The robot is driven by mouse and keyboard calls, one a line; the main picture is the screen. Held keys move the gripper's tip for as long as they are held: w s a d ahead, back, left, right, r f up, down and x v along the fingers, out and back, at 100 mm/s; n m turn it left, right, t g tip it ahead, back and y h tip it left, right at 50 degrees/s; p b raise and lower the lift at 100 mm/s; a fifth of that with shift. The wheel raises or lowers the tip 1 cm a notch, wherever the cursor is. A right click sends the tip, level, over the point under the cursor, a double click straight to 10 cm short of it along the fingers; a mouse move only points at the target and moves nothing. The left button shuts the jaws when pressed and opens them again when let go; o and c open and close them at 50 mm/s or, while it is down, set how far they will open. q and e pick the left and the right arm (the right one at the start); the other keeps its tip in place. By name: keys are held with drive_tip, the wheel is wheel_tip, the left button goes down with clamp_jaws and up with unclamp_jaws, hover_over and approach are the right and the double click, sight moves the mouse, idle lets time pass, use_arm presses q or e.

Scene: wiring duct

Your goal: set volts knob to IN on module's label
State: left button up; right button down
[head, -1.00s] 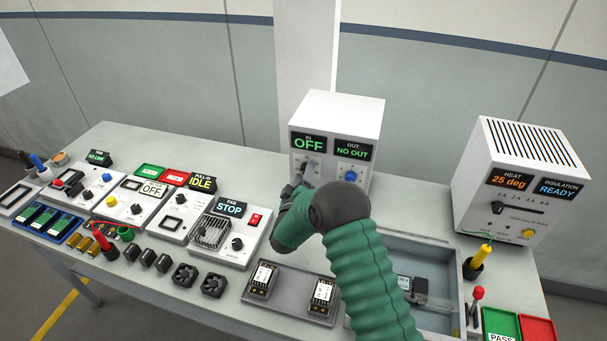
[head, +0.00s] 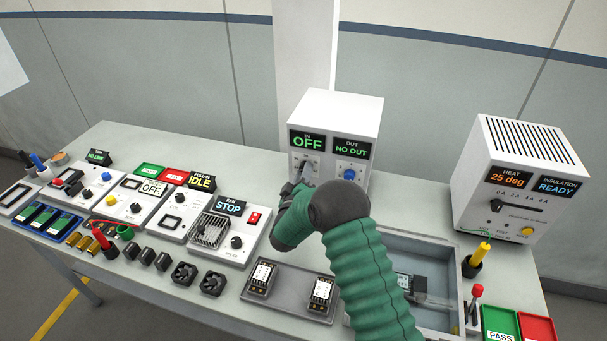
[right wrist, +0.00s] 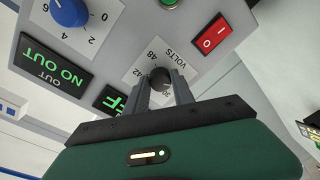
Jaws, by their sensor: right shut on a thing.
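The white supply box (head: 350,108) stands at the back of the bench, with its IN display (head: 307,141) reading OFF and its OUT display (head: 352,149) reading NO OUT. The dark VOLTS knob (right wrist: 160,78) is on its front, under the IN display. My right gripper (right wrist: 162,88) is shut on this knob, one finger on each side. Dial marks 48 and 42 show beside the knob; where its pointer stands I cannot tell. Two modules with labels, a left one (head: 262,278) and a right one (head: 322,292), lie on a grey tray; their print is too small to read. My left gripper is not in view.
A blue knob (right wrist: 69,11) and a red rocker switch (right wrist: 212,34) are close to my right gripper on the same panel. A white heat tester (head: 515,180) stands at the right. Panels with switches and displays fill the bench's left side.

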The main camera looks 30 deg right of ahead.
drive_tip(key=shift+w+a+f+m+g+h+b, duration=0.1)
drive_tip(key=shift+f+m+g+h+b, duration=0.2)
drive_tip(key=shift+m+b, duration=3.6)
drive_tip(key=shift+w+a+f+m+g+h+b, duration=0.15)
drive_tip(key=shift+m+h+b, duration=0.3)
drive_tip(key=shift+m+b, duration=3.45)
drive_tip(key=shift+a+f+m+g+h+b, duration=0.1)
drive_tip(key=shift+m+g+h+b, duration=0.2)
drive_tip(key=shift+m+b, duration=3.6)
drive_tip(key=shift+m+p, duration=0.8)
drive_tip(key=shift+m, duration=0.1)
drive_tip(key=c, duration=1.3)
unclamp_jaws()
drive_tip(key=shift+o, duration=1.1)
drive_tip(key=shift+r, duration=0.25)
